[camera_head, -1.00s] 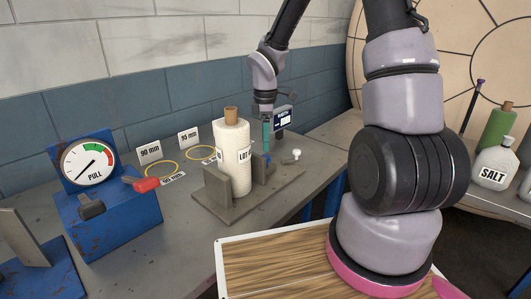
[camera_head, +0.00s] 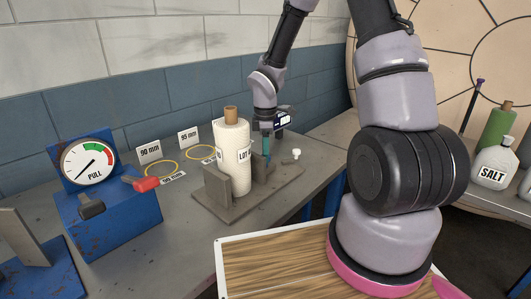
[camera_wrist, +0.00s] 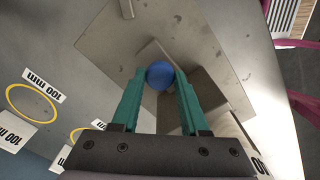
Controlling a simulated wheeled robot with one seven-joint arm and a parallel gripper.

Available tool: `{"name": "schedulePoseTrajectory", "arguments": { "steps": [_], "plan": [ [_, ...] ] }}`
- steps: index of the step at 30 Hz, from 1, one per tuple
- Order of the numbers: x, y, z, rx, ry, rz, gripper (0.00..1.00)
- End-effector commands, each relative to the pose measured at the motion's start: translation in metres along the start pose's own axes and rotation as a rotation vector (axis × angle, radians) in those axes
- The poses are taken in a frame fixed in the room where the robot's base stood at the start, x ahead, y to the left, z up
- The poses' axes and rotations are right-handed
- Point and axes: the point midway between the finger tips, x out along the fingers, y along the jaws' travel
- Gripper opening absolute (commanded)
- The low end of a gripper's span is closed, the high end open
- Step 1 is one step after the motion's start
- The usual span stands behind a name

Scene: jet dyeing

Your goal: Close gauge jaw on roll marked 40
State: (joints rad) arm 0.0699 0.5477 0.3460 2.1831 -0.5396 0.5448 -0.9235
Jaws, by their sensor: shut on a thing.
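A white fabric roll (camera_head: 232,165) stands upright on the grey gauge base (camera_head: 235,212). Its label reads "LOT" with the rest cut off, so I cannot read 40 on it. A fixed jaw (camera_head: 218,190) stands on its left and a moving jaw (camera_head: 261,168) on its right, partly hidden by the roll. My gripper (camera_head: 266,150) is at the moving jaw, pointing down. In the wrist view, its teal fingers (camera_wrist: 160,82) are shut on a blue knob (camera_wrist: 159,73). Whether the moving jaw touches the roll cannot be told.
A white knob (camera_head: 296,154) is at the base's right side. A blue pull gauge (camera_head: 88,165) with a red handle is at left.

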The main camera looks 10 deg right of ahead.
Motion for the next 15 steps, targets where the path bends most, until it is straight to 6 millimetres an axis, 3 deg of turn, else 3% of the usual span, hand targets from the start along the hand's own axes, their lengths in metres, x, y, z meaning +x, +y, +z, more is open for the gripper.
{"name": "schedulePoseTrajectory", "arguments": {
  "steps": [7,14,15],
  "plan": [
    [0.0,-0.018,-0.018,-0.004,0.001,0.001,0.09],
    [0.0,-0.017,-0.018,0.0,0.001,0.001,0.09],
    [0.0,-0.017,-0.018,0.0,0.001,0.001,0.56]
  ]
}}
